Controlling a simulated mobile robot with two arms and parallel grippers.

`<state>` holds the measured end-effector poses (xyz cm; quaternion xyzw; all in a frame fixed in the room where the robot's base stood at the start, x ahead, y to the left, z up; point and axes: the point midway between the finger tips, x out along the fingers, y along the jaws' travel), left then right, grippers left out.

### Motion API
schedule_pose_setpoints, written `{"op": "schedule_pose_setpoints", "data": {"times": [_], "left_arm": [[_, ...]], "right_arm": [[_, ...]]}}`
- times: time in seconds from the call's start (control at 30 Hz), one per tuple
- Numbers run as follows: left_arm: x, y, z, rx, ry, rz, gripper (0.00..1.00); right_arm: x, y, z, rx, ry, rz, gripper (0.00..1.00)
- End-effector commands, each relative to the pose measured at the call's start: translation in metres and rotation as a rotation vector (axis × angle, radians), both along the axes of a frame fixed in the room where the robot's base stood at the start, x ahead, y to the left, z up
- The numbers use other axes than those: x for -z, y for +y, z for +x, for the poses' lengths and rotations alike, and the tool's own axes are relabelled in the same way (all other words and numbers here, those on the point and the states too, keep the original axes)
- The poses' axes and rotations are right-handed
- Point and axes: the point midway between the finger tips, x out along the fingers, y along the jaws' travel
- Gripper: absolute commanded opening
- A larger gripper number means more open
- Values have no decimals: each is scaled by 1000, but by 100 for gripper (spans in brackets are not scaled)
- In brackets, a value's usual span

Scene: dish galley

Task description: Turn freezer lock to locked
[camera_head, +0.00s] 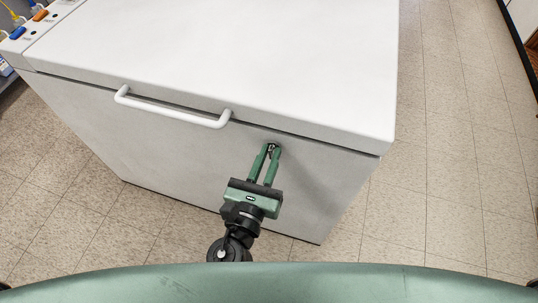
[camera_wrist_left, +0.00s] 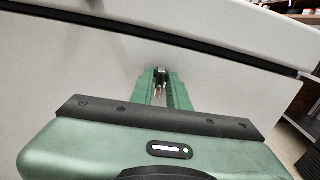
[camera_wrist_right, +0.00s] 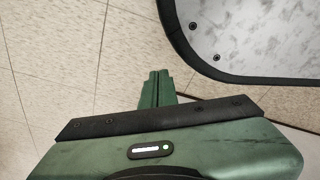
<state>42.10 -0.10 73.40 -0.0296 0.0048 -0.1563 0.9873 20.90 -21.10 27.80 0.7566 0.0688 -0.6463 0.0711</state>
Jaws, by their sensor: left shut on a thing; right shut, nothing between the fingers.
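The white chest freezer (camera_head: 230,50) fills the upper left of the head view, its lid down. Its lock (camera_head: 273,149) is a small metal piece on the front face, below the lid seam and right of the handle. My left gripper (camera_head: 270,150) is shut on the lock; the lock also shows between the fingertips in the left wrist view (camera_wrist_left: 160,76). The fingers hide most of it, so I cannot tell which way it is turned. My right gripper (camera_wrist_right: 158,76) is shut and empty over the tiled floor, seen only in the right wrist view.
A white bar handle (camera_head: 170,108) sticks out from the freezer front, left of the lock. Colored switches (camera_head: 28,24) sit on a panel at the far left. Tiled floor (camera_head: 450,150) right of the freezer is clear. A dark-edged unit stands at the far right.

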Motion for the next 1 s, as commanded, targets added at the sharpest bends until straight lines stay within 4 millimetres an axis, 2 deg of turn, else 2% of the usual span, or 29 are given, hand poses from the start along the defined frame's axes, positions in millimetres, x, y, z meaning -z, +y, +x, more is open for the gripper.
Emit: {"op": "schedule_pose_setpoints", "data": {"times": [0.27,1.0], "left_arm": [[1,1,0,0,59,-184,0],[2,3,1,-1,275,-854,0]], "right_arm": [[-13,2,15,6,-17,2,0],[-59,7,50,10,-49,6,0]]}}
